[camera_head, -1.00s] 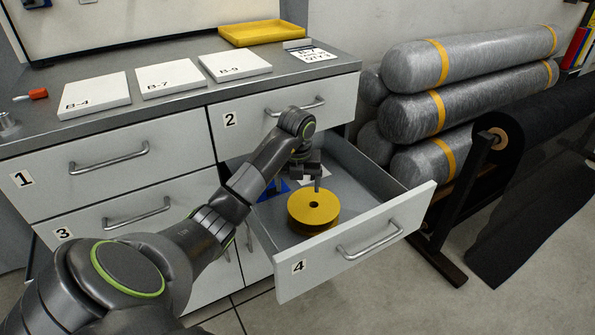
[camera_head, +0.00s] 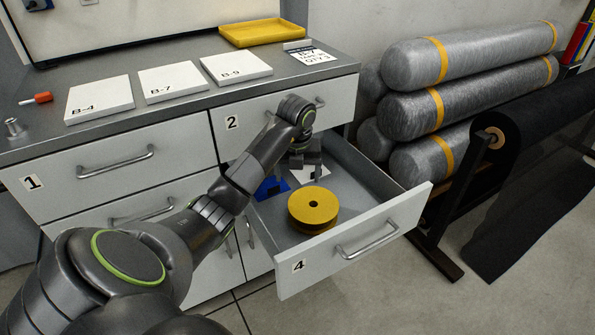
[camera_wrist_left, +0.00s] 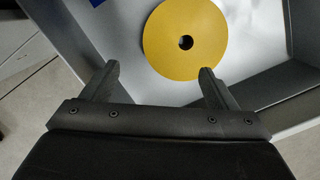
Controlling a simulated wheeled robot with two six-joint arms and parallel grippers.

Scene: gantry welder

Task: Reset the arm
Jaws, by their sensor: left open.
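My left arm comes in from the left in the head view and reaches over the open drawer 4 (camera_head: 350,246). Its gripper (camera_head: 298,172) is open and empty above the back part of the drawer. A yellow disc stack (camera_head: 330,206) with a centre hole lies in the drawer, nearer the front than the gripper. In the left wrist view the open fingers (camera_wrist_left: 158,82) point towards the yellow disc (camera_wrist_left: 207,40), with nothing between them. Whether a fingertip touches the disc in that view is hard to tell. My right gripper is in neither view.
A blue piece (camera_head: 268,188) and a white card (camera_head: 312,174) lie in the drawer. The cabinet top holds white plates marked B-4 (camera_head: 98,98), B-7 (camera_head: 172,82) and B-9 (camera_head: 236,67), and a yellow tray (camera_head: 262,34).

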